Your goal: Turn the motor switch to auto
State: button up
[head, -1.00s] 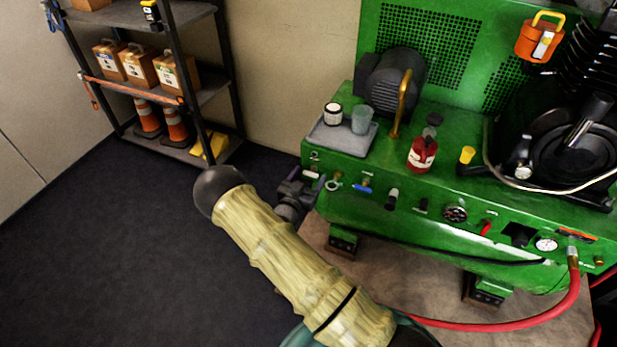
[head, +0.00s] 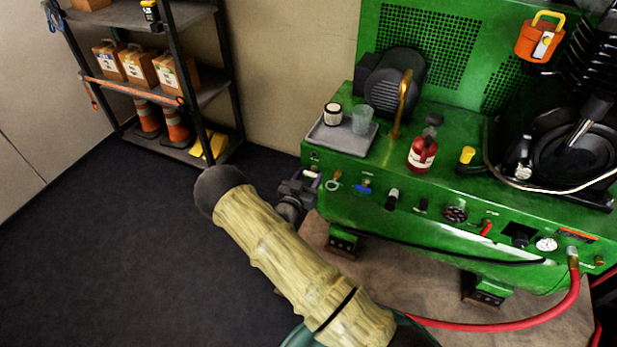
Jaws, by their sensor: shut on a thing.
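The green machine (head: 400,262) has a front panel with a row of small controls. My gripper (head: 309,180) is at the left end of this panel, with its dark body partly hidden behind my own arm. Its fingers are shut on a small pale control (head: 311,174) there, which I take to be the motor switch. The fingers cover most of it, and its label and exact setting are too small to read. A ring-shaped fitting (head: 334,184) and a blue-handled valve (head: 363,188) sit just to the right.
A grey tray (head: 335,139) with a jar and cup, and a red bottle (head: 422,154), stand on top. The floor at left is clear before the shelf (head: 205,98).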

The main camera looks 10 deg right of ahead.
jog(key=n, duration=0.4)
jog(key=shift+a, duration=0.1)
jog(key=n, duration=0.4)
jog(key=shift+w+f+n+b, duration=0.1)
jog(key=shift+n+b, duration=0.3)
jog(key=n, duration=0.4)
jog(key=shift+a+n, duration=0.1)
jog(key=shift+n, duration=2.2)
jog(key=shift+f, duration=0.1)
jog(key=o, duration=1)
